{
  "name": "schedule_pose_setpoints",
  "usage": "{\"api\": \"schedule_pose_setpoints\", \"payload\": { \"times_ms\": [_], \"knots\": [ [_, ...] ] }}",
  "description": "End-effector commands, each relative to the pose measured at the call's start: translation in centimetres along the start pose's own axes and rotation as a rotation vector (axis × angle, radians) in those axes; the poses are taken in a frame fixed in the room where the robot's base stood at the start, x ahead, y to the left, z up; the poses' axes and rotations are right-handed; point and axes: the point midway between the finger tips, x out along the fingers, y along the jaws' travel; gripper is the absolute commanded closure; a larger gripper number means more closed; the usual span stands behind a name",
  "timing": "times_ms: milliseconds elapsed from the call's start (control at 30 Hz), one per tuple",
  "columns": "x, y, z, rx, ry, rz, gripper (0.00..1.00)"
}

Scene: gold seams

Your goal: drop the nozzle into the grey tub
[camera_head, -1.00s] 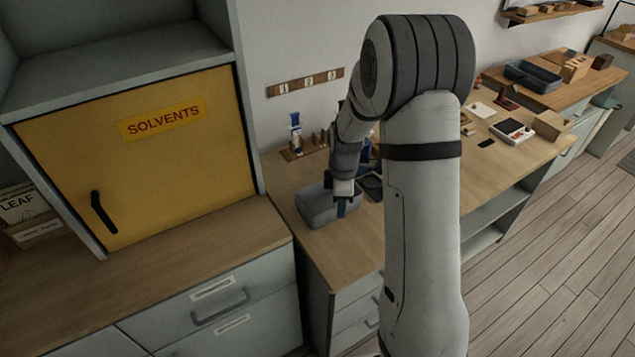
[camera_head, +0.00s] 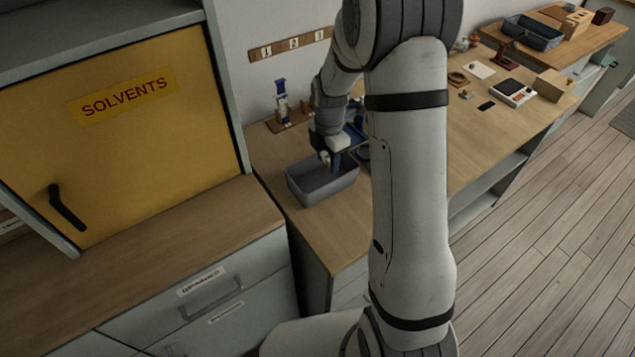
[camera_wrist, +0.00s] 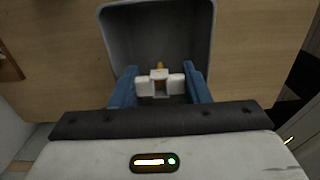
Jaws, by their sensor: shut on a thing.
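The grey tub (camera_head: 301,188) stands on the wooden bench, open side up. In the wrist view the tub (camera_wrist: 119,45) lies directly beyond my fingers, and its inside looks empty where it shows. My gripper (camera_head: 331,166) has blue fingers and points down over the tub's back right part. In the wrist view my gripper (camera_wrist: 160,86) is shut on the nozzle (camera_wrist: 159,76), a small piece with a brass-coloured tip between the white finger pads. The nozzle cannot be made out in the head view.
A rack with a blue and white bottle (camera_head: 281,97) stands behind the tub. A dark tray (camera_head: 362,152) lies right of the tub, partly hidden by my arm. A yellow solvents cabinet (camera_head: 120,140) rises at left. The bench front of the tub is clear.

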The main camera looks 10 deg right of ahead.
Motion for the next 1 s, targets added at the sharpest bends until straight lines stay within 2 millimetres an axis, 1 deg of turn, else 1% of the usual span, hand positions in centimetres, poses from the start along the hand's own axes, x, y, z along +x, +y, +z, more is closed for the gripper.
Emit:
{"api": "schedule_pose_setpoints", "payload": {
  "times_ms": [33,100,367,400,700,900,1000],
  "knots": [
    [0.78,-0.01,-0.01,0.0,0.0,-0.001,0.7],
    [1.09,-0.01,0.0,0.0,0.0,0.0,0.7],
    [1.1,-0.01,0.01,0.001,0.0,0.0,0.7],
    [1.1,-0.01,0.01,0.001,0.0,0.0,0.56],
    [1.1,-0.01,0.02,0.001,0.0,0.0,0.32],
    [1.07,-0.01,0.03,0.001,0.0,0.0,0.32],
    [0.56,0.02,0.04,0.001,-0.001,0.002,0.32]
  ]
}}
